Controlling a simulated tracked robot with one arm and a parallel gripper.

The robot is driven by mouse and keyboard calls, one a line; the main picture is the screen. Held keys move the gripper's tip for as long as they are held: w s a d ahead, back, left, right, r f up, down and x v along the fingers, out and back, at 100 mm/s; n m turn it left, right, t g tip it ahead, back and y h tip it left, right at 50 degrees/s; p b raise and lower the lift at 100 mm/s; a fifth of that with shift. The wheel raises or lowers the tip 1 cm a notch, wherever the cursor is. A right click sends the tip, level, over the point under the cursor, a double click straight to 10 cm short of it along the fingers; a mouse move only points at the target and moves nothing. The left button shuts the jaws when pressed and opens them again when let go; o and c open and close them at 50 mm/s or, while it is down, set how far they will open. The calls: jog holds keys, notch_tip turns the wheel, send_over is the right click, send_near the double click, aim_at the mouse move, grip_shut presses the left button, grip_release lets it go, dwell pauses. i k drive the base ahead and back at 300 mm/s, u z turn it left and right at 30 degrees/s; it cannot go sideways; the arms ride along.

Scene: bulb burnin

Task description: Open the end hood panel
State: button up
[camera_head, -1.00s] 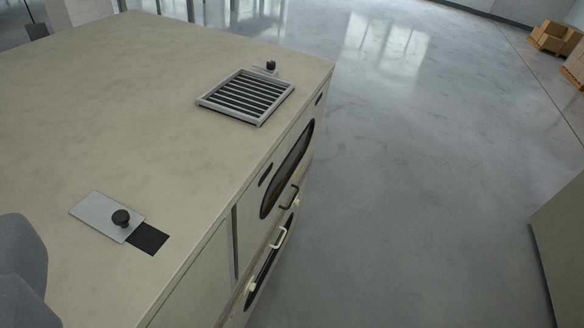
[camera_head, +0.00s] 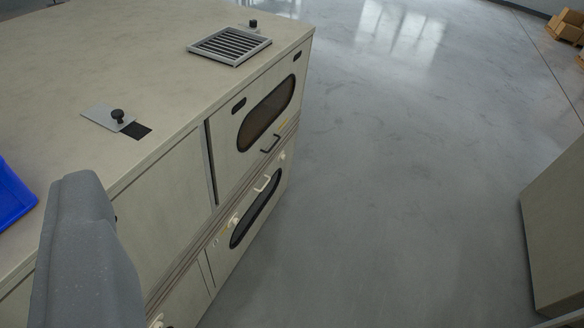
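The end hood panel (camera_head: 240,137) is the pale upper front panel at the far end of a long cabinet. It has a dark oval window (camera_head: 266,113) and a dark handle (camera_head: 270,144) near its lower edge. It looks closed, with a dark vertical gap at its near side. My gripper (camera_head: 85,250) shows only as a speckled grey part at the lower left, near the cabinet's front and well apart from the panel. Its fingertips cannot be made out, and nothing is seen held.
Below is a panel with a pale handle (camera_head: 262,184). The cabinet top bears a slatted vent (camera_head: 230,46) and a metal slide plate with a black knob (camera_head: 117,116). A blue bin (camera_head: 12,196) is at left. A pale block (camera_head: 555,230) stands right; the grey floor between is clear.

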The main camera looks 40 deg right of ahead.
aim_at(229, 162)
jog(key=u, duration=0.3)
jog(key=k, duration=0.2)
jog(key=z, duration=1.2)
jog(key=i, duration=2.1)
jog(key=u, duration=0.75)
